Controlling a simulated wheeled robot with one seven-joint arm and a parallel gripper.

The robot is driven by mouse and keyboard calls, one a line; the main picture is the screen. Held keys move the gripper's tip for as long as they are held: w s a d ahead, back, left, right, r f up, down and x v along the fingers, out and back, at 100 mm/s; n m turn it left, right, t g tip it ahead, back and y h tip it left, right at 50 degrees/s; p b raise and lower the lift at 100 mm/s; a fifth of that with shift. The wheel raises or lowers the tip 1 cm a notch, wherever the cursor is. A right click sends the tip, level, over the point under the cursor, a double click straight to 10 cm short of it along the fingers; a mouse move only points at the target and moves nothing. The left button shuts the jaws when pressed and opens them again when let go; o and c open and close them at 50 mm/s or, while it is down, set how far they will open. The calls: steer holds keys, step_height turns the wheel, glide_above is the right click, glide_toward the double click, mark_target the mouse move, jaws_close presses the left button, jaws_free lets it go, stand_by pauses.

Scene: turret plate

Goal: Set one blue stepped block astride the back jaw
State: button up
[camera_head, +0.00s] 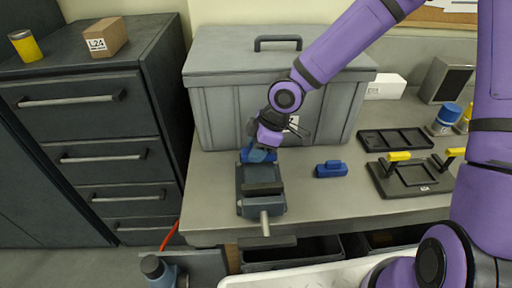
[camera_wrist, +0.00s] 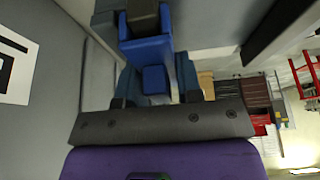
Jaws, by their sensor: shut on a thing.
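My gripper (camera_head: 262,146) is shut on a blue stepped block (camera_head: 257,156) at the back end of the grey-blue vise (camera_head: 249,208). In the wrist view the held block (camera_wrist: 147,49) shows at the top middle, its narrower step toward my gripper body. In the head view the block is at the back jaw, which it and my gripper partly hide. I cannot tell whether it sits astride the jaw or is just above it. A second blue stepped block (camera_head: 331,169) lies on the bench to the right of the vise.
A large grey lidded bin (camera_head: 232,99) stands close behind the vise. A black tray (camera_head: 396,139) and a dark fixture (camera_head: 410,179) with yellow handles lie on the right. The bench (camera_head: 330,205) is clear in front of the loose block. A drawer cabinet (camera_head: 95,135) stands left.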

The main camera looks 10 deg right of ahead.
steer(key=o, duration=1)
steer(key=v, duration=1.1)
steer(key=shift+f, duration=0.1)
